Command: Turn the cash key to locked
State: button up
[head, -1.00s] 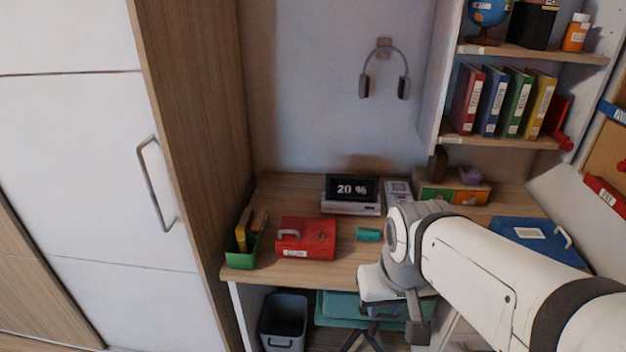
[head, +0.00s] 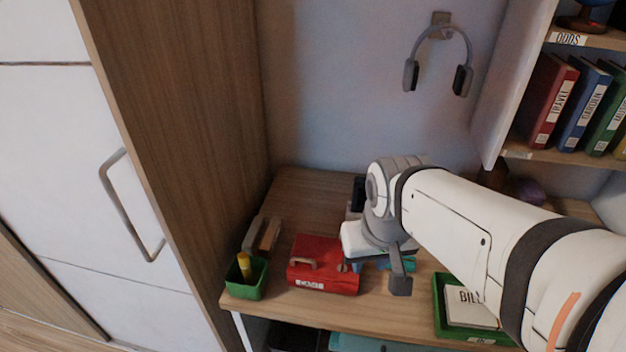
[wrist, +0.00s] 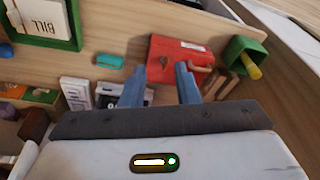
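The red cash box (head: 322,262) stands on the desk with a handle on top and a pale label on its front. In the wrist view the cash box (wrist: 180,58) lies just beyond my fingers. A small cash key (wrist: 164,61) shows on the box near its edge, in line with the gap between the fingers. It is too small to tell which way it is turned. My gripper (wrist: 160,78) is open, with two blue fingers apart and nothing between them. In the head view my arm partly hides the gripper beside the box's right end.
A green cup (head: 246,280) with a yellow item stands left of the box. A teal block (wrist: 110,60) lies on its other side. A green tray (head: 443,315) holds a bill paper. The display is mostly hidden behind my arm. A tall wooden cabinet side borders the desk's left.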

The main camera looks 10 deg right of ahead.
jog(key=shift+s+d, duration=0.15)
jog(key=w+f+m+g+b, duration=0.1)
jog(key=w+f, duration=0.2)
jog(key=w, duration=0.1)
jog(key=w+f+m+b, duration=0.1)
jog(key=w+f, duration=0.2)
jog(key=w, duration=0.2)
jog(key=w+f+m+g+b, duration=0.1)
jog(key=w+f, duration=0.2)
jog(key=w, duration=0.1)
jog(key=shift+w+a+f+m+g+b, duration=0.3)
jog(key=shift+a+b, duration=0.1)
jog(key=shift+w+f, duration=0.1)
jog(key=shift+f, duration=0.2)
notch_tip(320, 180, down, 7)
jog(key=shift+f+b, duration=0.2)
jog(key=shift+b, duration=0.15)
jog(key=shift+c, duration=0.5)
grip_shut()
